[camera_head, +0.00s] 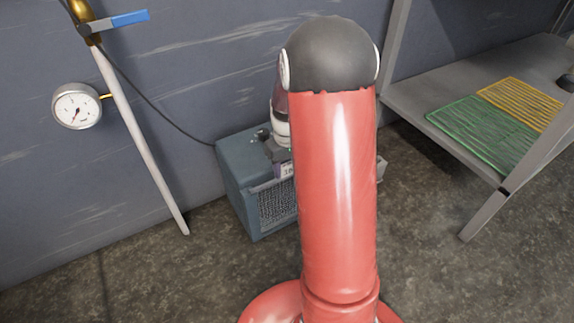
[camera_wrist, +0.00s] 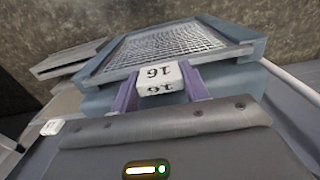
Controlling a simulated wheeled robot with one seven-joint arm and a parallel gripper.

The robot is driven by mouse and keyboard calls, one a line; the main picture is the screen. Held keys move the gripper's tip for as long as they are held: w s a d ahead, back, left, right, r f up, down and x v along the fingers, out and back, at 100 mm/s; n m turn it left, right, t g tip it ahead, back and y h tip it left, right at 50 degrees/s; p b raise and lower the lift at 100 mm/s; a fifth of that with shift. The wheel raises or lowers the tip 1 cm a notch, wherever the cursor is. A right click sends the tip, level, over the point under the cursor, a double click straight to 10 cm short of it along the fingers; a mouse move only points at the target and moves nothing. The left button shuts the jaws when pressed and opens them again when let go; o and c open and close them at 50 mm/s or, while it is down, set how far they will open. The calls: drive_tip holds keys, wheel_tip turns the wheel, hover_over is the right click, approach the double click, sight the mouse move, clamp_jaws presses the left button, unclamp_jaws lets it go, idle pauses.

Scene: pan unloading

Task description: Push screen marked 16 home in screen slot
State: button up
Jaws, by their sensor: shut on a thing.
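The screen marked 16 shows in the wrist view as a light mesh panel (camera_wrist: 165,42) in a blue-grey frame. Its white tab (camera_wrist: 158,78) reads 16, upside down in that view. My gripper (camera_wrist: 160,84) is shut on this tab, with a purple finger at either side. In the head view my gripper (camera_head: 280,155) is mostly hidden behind my red arm, beside the tab at the blue-grey housing (camera_head: 235,165). The screen slot itself is hidden, and I cannot tell how deep the screen sits in it.
A pressure gauge (camera_head: 76,106) and a pale pipe (camera_head: 135,135) with a blue-handled valve (camera_head: 130,18) stand left of the housing. A metal shelf (camera_head: 410,98) at right bears a green rack (camera_head: 480,138) and a yellow rack (camera_head: 520,100). Floor in front is clear.

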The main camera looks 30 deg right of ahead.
drive_tip(key=shift+f, duration=0.35)
drive_tip(key=o, duration=1.1)
drive_tip(key=shift+r, duration=0.1)
wheel_tip(320, 180, up, 8)
drive_tip(key=shift+f+p, duration=0.15)
drive_tip(key=shift+p, duration=0.75)
